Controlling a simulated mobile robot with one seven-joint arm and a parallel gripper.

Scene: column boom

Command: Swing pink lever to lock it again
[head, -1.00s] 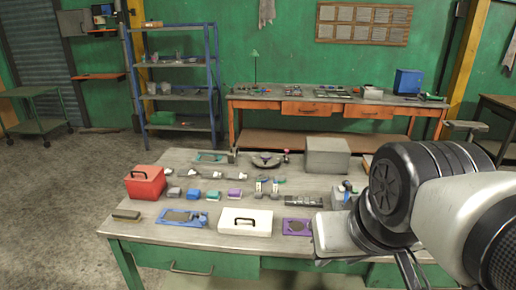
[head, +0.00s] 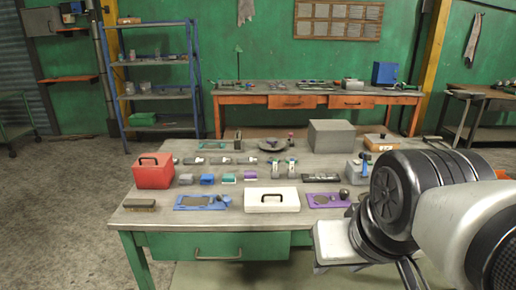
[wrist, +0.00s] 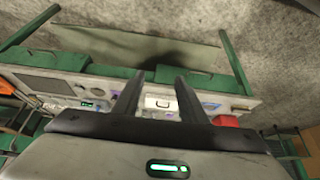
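A small pinkish-red knob (head: 291,134) stands up at the right of a round dark grey device (head: 272,145) at the back middle of the workbench in the head view. It may be the pink lever; it is too small to tell its angle or whether it is locked. My gripper (wrist: 157,86) is open and empty in the wrist view, its two dark fingers apart. It is off the bench's front side, well away from the knob. In the head view, my arm fills the lower right and the gripper is mostly hidden.
The workbench (head: 130,217) also carries a red box (head: 153,175), a white case (head: 272,202), a purple plate (head: 325,203), a blue plate (head: 195,204) and a large grey box (head: 331,136). An orange bench (head: 300,101) stands behind. Floor at left is clear.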

